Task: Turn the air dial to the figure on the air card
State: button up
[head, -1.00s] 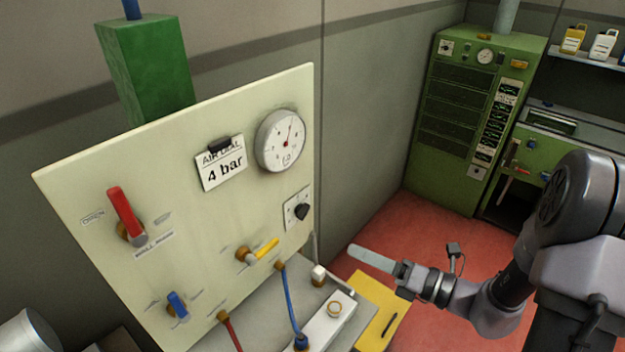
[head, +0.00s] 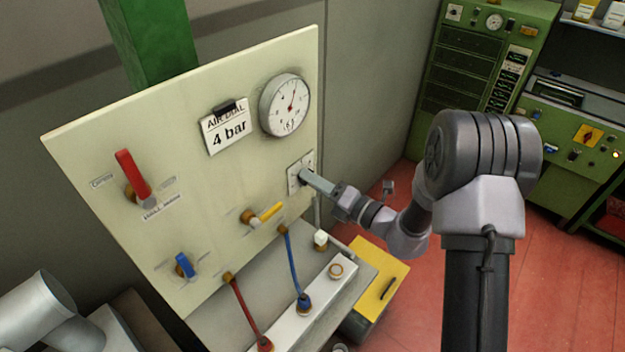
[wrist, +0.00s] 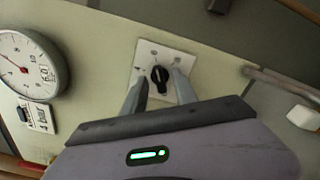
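The air card (head: 226,131) is clipped to the cream panel and reads "AIR DIAL 4 bar". To its right is the round white gauge (head: 285,105) with a red needle pointing up and slightly right; its small figures are blurred. It also shows in the wrist view (wrist: 25,60). Below it is a black dial knob (wrist: 160,76) on a white square plate (head: 294,182). In the head view my gripper hides the knob. My gripper (wrist: 161,78) is open, with one finger on each side of the knob and small gaps visible; contact cannot be told.
Left and below on the panel are a red lever (head: 132,175), a blue lever (head: 185,265) and a yellow lever (head: 265,214). Red and blue hoses (head: 292,265) hang beneath.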

jog(key=shift+w+a, duration=0.15)
jog(key=shift+a, duration=0.05)
jog(key=shift+c, duration=0.2)
grip_shut()
